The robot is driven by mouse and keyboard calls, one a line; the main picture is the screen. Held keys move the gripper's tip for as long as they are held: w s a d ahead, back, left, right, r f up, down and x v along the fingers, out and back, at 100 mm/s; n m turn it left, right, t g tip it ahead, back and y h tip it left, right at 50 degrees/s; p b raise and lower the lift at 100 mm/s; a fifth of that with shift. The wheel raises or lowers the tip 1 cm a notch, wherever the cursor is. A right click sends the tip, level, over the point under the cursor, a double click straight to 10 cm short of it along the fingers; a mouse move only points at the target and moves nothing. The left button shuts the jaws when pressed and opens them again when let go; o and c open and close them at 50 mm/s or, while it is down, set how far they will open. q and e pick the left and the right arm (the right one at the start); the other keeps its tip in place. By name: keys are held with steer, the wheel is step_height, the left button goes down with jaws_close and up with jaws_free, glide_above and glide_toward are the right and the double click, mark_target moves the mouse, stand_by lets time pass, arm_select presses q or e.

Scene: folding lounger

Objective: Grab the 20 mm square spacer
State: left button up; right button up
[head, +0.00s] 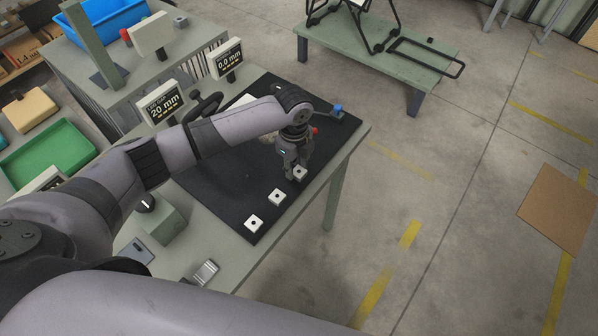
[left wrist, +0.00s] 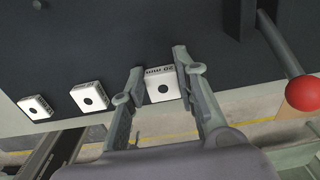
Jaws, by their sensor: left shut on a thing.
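The white square spacer (left wrist: 161,86) has a dark round hole and "20 mm" lettering on its edge, upside down in the left wrist view. My left gripper (left wrist: 157,72) has one finger on each side of it and is shut on it. In the head view the same spacer (head: 300,173) shows at the gripper's fingertips (head: 294,172), at the dark mat's right edge. I cannot tell whether it is lifted off the mat. My right gripper is not in view.
Two similar white spacers (head: 277,197) (head: 254,223) lie in a row on the dark mat (head: 225,205). A red ball-ended lever (left wrist: 302,93) stands beside the gripper. Display signs reading "20 mm" (head: 163,103) and "0.0 mm" (head: 229,60) stand behind. A green tray (head: 48,152) is at left.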

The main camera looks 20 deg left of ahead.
arm_select(q)
steer(key=shift+c, duration=1)
steer(key=shift+r, duration=0.1)
